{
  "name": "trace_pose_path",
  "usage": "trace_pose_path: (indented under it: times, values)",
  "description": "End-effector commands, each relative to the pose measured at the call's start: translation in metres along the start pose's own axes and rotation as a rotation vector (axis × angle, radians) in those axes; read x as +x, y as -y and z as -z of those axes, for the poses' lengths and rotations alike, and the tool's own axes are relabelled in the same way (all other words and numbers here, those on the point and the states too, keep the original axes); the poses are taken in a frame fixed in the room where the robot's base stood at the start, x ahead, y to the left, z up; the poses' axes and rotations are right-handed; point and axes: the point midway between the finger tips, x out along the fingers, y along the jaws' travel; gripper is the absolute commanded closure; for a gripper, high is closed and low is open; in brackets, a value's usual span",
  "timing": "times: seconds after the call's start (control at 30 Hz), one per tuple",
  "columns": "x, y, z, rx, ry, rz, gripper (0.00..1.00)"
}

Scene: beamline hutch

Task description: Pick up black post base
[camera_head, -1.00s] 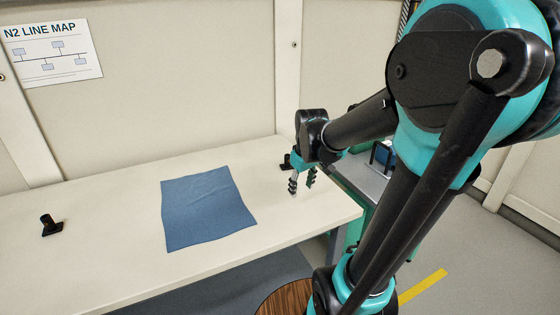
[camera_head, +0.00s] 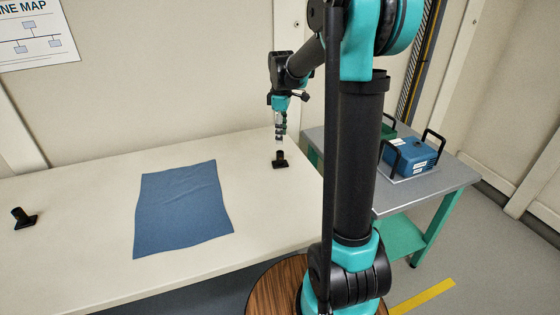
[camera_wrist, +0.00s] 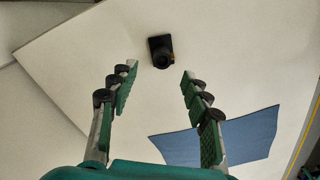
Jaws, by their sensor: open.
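A black post base (camera_head: 280,160) with a short upright post stands near the right end of the white table. It also shows in the wrist view (camera_wrist: 160,50), ahead of the fingertips and between their lines. A second black post base (camera_head: 23,218) stands at the table's left end in the head view. My gripper (camera_head: 280,138) points down above the right post base, apart from it. In the wrist view my gripper (camera_wrist: 158,72) has its two green-padded fingers spread wide with nothing between them.
A blue cloth (camera_head: 183,208) lies flat on the white table (camera_head: 90,190); the tabletop around the right post base is clear. A metal-topped cart (camera_head: 440,182) with a blue handled case (camera_head: 412,155) stands right of the table. A wall is behind the table.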

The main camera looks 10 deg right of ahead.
Motion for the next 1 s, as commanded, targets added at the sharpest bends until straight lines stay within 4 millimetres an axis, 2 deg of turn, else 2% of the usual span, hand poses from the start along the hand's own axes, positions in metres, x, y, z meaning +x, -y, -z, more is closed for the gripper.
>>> trace_pose_path:
  times: [0.13, 0.47, 0.7, 0.83, 1.0]
  values:
    - [0.026, 0.0, 0.0, 0.0, 0.0, 0.0, 0.52]
    - [0.051, 0.001, 0.002, 0.0, 0.0, 0.0, 0.52]
    - [0.084, 0.003, 0.006, 0.001, 0.0, 0.0, 0.52]
    - [0.093, 0.003, 0.006, 0.001, 0.0, 0.0, 0.52]
    - [0.094, 0.004, 0.006, 0.001, 0.0, 0.0, 0.52]
